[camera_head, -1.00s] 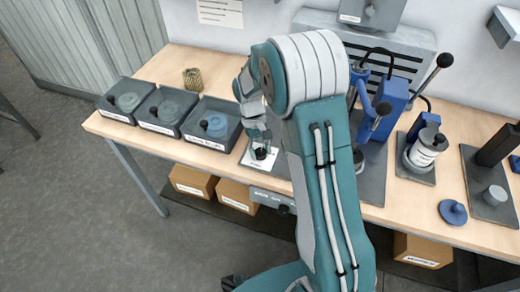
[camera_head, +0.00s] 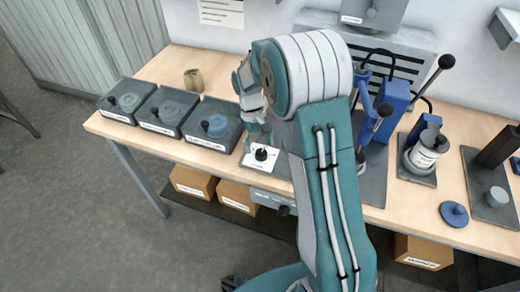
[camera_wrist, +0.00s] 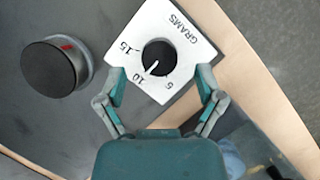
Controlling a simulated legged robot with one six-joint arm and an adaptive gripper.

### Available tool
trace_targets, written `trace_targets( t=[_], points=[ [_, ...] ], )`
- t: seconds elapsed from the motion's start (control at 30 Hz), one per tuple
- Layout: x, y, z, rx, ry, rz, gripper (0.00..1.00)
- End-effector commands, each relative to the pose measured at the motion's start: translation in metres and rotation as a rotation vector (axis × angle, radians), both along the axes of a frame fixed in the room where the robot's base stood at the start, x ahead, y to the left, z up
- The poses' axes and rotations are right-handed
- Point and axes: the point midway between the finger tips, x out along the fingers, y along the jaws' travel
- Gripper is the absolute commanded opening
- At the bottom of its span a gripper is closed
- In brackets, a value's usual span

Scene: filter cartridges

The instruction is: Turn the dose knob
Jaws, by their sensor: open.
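The dose knob (camera_wrist: 158,57) is a small black round knob with a white pointer line, on a white plate (camera_wrist: 178,28) marked GRAMS, 5, 10 and 15. Its pointer lies between 10 and 5, closer to 10. In the head view the knob (camera_head: 261,154) stands on its plate near the table's front edge. My gripper (camera_wrist: 160,72) is open and empty. Its two fingers are on either side of the plate's lower part in the wrist view, apart from the knob. In the head view my arm partly hides the gripper.
A black round cap (camera_wrist: 50,67) with a red mark stands left of the plate in the wrist view. Several grey bins (camera_head: 212,124) are left of the knob. A blue-handled press (camera_head: 392,100) and a labelled canister (camera_head: 426,148) stand to the right.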

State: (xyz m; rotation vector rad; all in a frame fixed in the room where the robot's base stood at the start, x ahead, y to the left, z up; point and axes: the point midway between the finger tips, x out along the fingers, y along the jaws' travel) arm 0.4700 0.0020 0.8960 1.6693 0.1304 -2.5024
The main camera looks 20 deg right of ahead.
Motion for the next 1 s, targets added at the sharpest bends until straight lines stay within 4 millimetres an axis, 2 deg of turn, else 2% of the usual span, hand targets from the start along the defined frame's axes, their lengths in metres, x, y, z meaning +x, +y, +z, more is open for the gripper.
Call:
trace_targets(
  t=[0.3, 0.5, 1.0],
  points=[
    [0.027, 0.005, 0.061, 0.000, -0.005, 0.001, 0.87],
    [0.037, 0.007, 0.085, 0.000, -0.003, 0.001, 0.87],
    [0.039, 0.007, 0.090, -0.001, -0.001, 0.000, 0.87]
  ],
)
